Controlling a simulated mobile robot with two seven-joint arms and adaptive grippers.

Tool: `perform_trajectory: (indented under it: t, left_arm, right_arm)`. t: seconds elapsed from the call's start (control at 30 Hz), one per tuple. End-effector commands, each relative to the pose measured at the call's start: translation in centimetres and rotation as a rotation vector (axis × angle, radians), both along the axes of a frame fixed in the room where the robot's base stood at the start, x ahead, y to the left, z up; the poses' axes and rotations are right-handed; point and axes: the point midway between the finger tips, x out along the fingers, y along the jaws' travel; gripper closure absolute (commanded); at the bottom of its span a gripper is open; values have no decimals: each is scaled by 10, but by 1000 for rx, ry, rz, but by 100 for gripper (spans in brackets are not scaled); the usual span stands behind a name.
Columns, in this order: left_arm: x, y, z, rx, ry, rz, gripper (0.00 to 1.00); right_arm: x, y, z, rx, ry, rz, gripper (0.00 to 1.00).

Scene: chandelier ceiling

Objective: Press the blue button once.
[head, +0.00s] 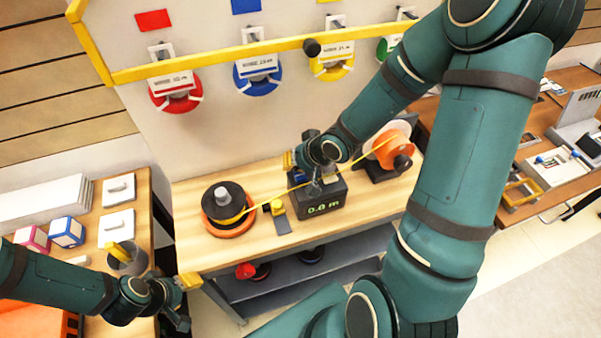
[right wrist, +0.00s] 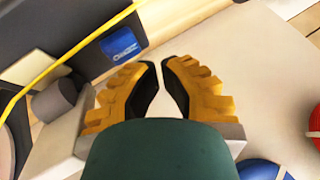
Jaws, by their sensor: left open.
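The blue button (right wrist: 122,43) shows in the right wrist view as a blue square with white lettering, on the dark counter box (right wrist: 70,28). In the head view the counter box (head: 322,207) stands on the wooden bench with a green "0.0 m" readout. My right gripper (right wrist: 160,64) has its yellow fingertips nearly together, with nothing between them. The tips appear just below and right of the button in that view; contact cannot be told. In the head view this gripper (head: 296,160) is above and behind the box. My left gripper (head: 186,302) is open and empty, low at left.
A yellow wire (head: 276,194) runs past the box between an orange-based spool (head: 230,228) and an orange reel (head: 390,152). A small yellow-handled tool (head: 281,222) lies beside the box. Coloured wire spools (head: 257,82) hang on the wall panel behind.

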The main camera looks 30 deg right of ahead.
Motion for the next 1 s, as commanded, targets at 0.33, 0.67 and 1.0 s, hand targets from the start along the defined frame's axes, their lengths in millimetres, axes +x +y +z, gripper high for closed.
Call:
perform_trajectory:
  t: [0.33, 0.67, 1.0]
  left_arm:
    - [0, 0, 33, 0, 0, 0, 47]
    - [0, 0, 52, 0, 0, 0, 47]
    - [0, 0, 50, 0, 0, 0, 47]
  right_arm:
    - [0, 0, 32, 1, 0, -1, 100]
    - [0, 0, 50, 0, 0, 0, 100]
    - [0, 0, 48, 0, 0, 0, 100]
